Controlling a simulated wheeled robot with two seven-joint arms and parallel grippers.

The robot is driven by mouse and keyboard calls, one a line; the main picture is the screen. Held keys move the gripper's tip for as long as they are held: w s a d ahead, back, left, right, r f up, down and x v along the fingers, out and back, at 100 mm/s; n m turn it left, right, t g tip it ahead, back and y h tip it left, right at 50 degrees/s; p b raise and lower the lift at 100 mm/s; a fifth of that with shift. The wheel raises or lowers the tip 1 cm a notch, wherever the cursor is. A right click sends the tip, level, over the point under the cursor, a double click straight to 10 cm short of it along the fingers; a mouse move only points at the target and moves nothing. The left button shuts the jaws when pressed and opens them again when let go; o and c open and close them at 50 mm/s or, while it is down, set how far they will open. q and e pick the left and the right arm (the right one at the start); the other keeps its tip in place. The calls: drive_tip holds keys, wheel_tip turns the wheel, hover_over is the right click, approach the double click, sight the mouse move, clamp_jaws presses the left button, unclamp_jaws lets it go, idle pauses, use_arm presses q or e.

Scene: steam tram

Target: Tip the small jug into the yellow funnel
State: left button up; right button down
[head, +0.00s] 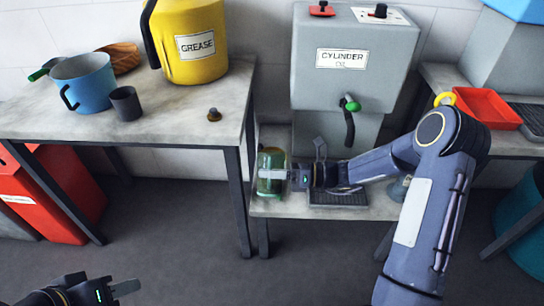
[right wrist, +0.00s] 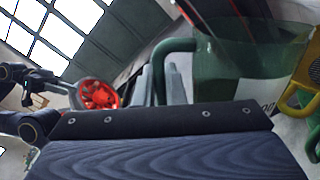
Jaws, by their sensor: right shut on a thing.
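A small green see-through jug (head: 271,172) is held at the left front of the low shelf below the grey cylinder oil tank and looks upright. My right gripper (head: 293,178) is shut on it from its right side. In the right wrist view the jug (right wrist: 240,65) shows its handle and a pale label, with the grey fingers (right wrist: 166,85) at the handle. No yellow funnel shows clearly. A yellow ring (head: 445,99) beside the red tray may be part of it, but I cannot tell. My left gripper (head: 122,287) is low at the left, away from everything; its jaw gap is unclear.
The cylinder oil tank (head: 352,85) has a green-knobbed lever (head: 350,110). A left table (head: 200,125) bears a yellow grease can (head: 190,65), a blue pot (head: 84,82) and a dark cup (head: 126,103). A red tray (head: 487,108) stands on the right table. The floor between is clear.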

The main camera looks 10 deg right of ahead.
idle(0.5)
drive_tip(key=shift+w+r+m+p, duration=0.25)
drive_tip(key=shift+m+p, duration=0.25)
drive_tip(key=shift+p, duration=0.55)
drive_tip(key=shift+w+d+r+m+p, duration=0.1)
drive_tip(key=shift+r+m+p, duration=0.2)
drive_tip(key=shift+p, duration=0.35)
drive_tip(key=shift+w+f+p, duration=0.1)
drive_tip(key=shift+p, duration=0.2)
idle(0.7)
drive_tip(key=shift+w+d+r+m+p, duration=0.1)
drive_tip(key=shift+w+r+m+p, duration=0.3)
drive_tip(key=shift+m+p, duration=0.45)
drive_tip(key=shift+s+r, duration=0.1)
idle(0.4)
